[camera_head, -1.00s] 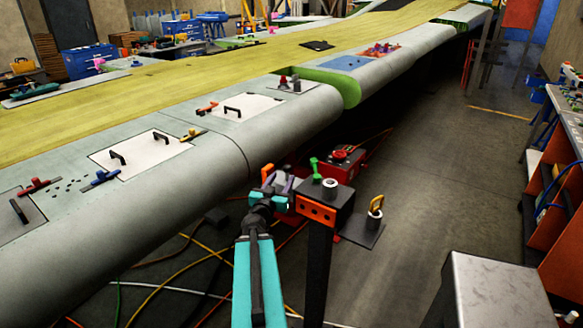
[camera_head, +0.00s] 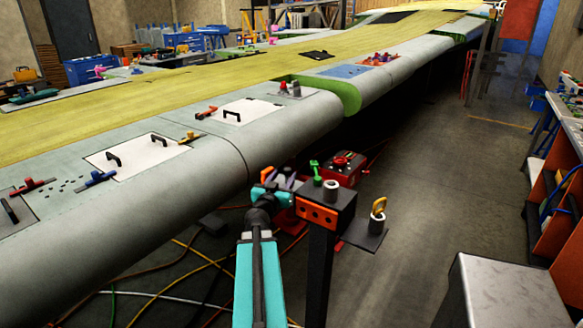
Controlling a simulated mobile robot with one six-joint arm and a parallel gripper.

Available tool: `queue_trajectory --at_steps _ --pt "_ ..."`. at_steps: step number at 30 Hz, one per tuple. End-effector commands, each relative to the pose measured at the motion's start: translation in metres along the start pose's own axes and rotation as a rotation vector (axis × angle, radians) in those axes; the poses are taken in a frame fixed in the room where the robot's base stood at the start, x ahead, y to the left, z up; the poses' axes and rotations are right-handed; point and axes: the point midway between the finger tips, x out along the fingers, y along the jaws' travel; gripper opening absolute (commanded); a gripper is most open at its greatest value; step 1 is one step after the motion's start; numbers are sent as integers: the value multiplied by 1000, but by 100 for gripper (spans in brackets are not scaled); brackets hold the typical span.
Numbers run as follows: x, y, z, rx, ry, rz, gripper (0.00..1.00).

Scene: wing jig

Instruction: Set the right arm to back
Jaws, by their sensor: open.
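My gripper (camera_head: 278,181) is at the end of my teal and black arm, near the picture's middle. It is small and partly hidden by my wrist, and nothing can be seen held in it. Just right of it stands a dark post with a black and orange head (camera_head: 322,208). A green lever (camera_head: 315,170) and a white round knob (camera_head: 331,190) are on or just behind that head. A plate on its right side carries a yellow loop (camera_head: 379,207). I cannot tell which part is the right arm the task names.
The long grey wing (camera_head: 200,180) runs from lower left to upper right, with handled panels on top. A red box (camera_head: 346,167) stands behind the post. Cables (camera_head: 190,270) cover the floor at left. A grey block (camera_head: 495,285) is at lower right. The right-hand aisle floor is clear.

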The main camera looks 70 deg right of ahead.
Motion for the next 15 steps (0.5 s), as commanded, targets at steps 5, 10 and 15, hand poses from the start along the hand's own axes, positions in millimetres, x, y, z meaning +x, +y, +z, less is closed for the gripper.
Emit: queue_trajectory --at_steps 5,10,15 --pt "19 0 0 0 0 1 45" --pt "34 -1 0 0 0 0 45" --pt "49 0 0 0 0 1 45"
